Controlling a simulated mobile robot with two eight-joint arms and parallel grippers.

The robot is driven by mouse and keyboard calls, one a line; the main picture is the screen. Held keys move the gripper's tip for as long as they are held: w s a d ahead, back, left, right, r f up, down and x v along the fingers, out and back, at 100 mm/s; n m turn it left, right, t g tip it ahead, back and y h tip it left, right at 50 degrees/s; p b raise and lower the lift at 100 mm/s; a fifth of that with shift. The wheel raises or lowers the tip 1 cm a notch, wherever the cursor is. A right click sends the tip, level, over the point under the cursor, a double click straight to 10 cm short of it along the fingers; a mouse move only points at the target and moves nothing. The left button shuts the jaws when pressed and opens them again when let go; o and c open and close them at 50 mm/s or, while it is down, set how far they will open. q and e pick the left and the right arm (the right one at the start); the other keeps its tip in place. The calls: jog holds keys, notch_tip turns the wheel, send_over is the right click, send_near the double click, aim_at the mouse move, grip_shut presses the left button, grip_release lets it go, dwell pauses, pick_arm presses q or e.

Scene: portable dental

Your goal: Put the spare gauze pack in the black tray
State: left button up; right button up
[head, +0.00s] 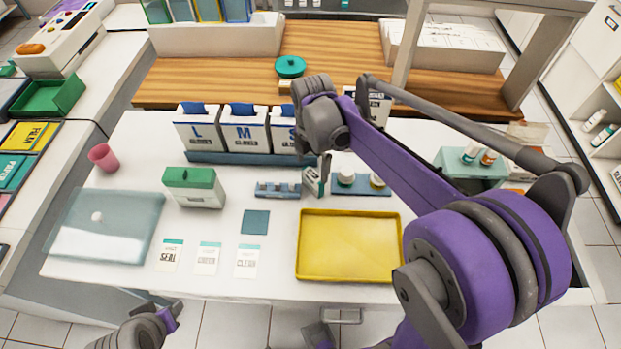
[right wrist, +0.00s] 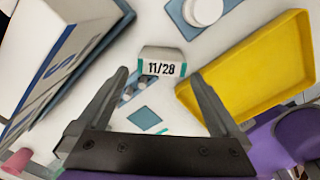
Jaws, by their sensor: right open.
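A small white pack marked 11/28 (right wrist: 162,62), which looks like the gauze pack, shows in the right wrist view between and just beyond my fingertips. In the head view the pack (head: 312,182) stands on the white table between a small blue rack and a blue bottle holder. My right gripper (right wrist: 160,76) is open and points down at the pack; I see no grip on it. In the head view the arm partly hides this gripper (head: 322,160). I cannot clearly make out a black tray. My left gripper is not in view; only parts of that arm show.
Glove boxes (head: 245,130) stand behind. A green-lidded box (head: 193,188), a blue square (head: 255,222) and several cards lie to the left.

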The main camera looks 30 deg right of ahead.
aim_at(313, 183)
jog(key=shift+s+d+f, duration=0.1)
jog(key=shift+f, duration=4.05)
